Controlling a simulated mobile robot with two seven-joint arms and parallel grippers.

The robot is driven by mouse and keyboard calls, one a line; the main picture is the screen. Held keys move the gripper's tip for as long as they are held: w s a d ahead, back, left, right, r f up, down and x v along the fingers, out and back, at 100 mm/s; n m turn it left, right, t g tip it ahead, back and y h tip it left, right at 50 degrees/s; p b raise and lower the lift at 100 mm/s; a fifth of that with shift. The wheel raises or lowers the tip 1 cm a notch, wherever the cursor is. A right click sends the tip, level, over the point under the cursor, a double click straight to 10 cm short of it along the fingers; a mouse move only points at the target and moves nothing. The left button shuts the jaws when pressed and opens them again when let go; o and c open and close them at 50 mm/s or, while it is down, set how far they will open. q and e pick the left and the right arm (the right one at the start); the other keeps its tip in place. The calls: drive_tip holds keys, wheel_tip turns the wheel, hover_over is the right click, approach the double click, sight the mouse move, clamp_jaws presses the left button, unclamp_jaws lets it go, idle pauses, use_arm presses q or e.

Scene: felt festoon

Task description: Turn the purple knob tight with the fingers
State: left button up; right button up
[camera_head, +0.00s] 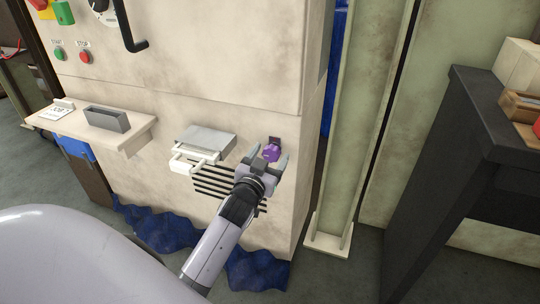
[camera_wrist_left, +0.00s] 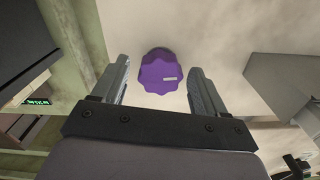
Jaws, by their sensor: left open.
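The purple knob (camera_head: 272,151) sits on the front of the beige machine cabinet, low and near its right edge, below a small dark bracket. In the left wrist view the knob (camera_wrist_left: 158,72) is scalloped, with a small pale mark on its face. My left gripper (camera_head: 268,158) is open, its two fingers pointing at the cabinet. In the left wrist view the fingers (camera_wrist_left: 158,80) stand to either side of the knob, with a visible gap on each side. How deep the fingertips reach along the knob is hard to tell. My right gripper is not in view.
A grey box with a white handle (camera_head: 207,142) juts out left of the knob, above dark vent slots (camera_head: 215,182). A shelf (camera_head: 90,125) projects further left. A dark table (camera_head: 470,110) stands at right. Blue cloth (camera_head: 165,228) lies along the cabinet's foot.

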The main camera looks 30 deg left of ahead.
use_arm(q)
drive_tip(key=c, duration=1.1)
drive_tip(key=shift+o, duration=0.2)
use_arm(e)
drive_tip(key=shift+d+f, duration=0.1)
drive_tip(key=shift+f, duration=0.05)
